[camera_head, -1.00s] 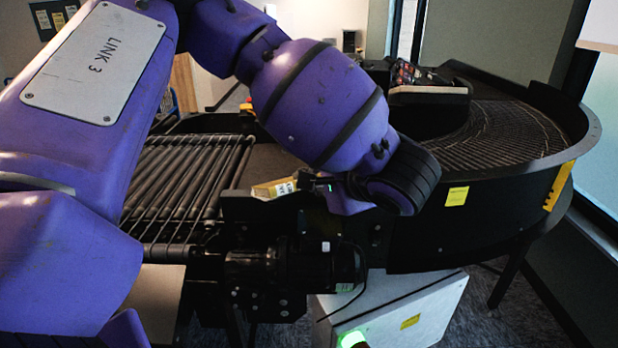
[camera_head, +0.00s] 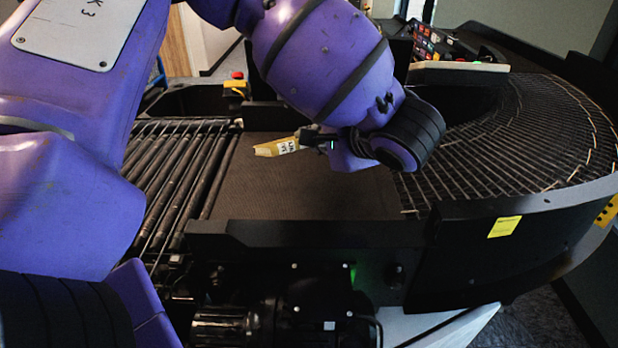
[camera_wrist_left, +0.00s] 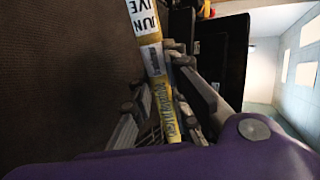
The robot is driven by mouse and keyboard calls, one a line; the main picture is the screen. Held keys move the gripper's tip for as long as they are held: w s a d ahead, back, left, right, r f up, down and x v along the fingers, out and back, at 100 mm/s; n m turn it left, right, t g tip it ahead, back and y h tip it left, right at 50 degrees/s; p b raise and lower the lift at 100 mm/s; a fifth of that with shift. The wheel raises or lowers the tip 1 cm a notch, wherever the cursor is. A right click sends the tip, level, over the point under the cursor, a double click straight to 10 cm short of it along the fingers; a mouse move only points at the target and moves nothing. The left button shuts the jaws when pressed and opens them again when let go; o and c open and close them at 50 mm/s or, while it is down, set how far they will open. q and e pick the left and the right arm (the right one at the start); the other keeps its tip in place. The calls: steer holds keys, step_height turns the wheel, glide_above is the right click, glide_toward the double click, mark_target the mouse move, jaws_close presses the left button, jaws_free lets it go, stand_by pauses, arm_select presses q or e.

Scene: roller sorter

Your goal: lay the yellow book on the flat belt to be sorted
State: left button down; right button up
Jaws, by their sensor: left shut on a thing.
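The yellow book (camera_head: 277,147) is in my left gripper (camera_head: 318,139), at the left end of my purple wrist in the head view. The gripper is shut on it, and the book points out to the left over the dark flat belt (camera_head: 270,190). In the left wrist view the book's spine (camera_wrist_left: 154,60), with printed labels, stands between the fingers (camera_wrist_left: 162,105). The brown belt surface (camera_wrist_left: 60,70) fills the left of that view. I cannot tell the exact gap between book and belt. My right gripper is not in view.
Black rollers (camera_head: 180,165) lie left of the flat belt. A curved roller section (camera_head: 520,135) runs off to the right. A black side wall (camera_head: 310,235) stands along the near edge. A red and yellow stop button (camera_head: 237,84) is at the back.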

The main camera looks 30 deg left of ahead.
arm_select(q)
steer(key=shift+w+a+r, duration=0.1)
steer(key=shift+w+a, duration=0.05)
steer(key=shift+w, duration=0.1)
steer(key=shift+s+f, duration=0.15)
steer(key=shift+f, duration=0.45)
glide_above(319, 206)
steer(key=f, duration=0.8)
steer(key=shift+a+f, duration=0.2)
steer(key=shift+f, duration=0.1)
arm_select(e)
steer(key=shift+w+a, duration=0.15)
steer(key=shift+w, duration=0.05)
arm_select(q)
steer(key=c, duration=1.8)
jaws_free()
steer(key=shift+c, duration=0.2)
steer(key=shift+d, duration=0.15)
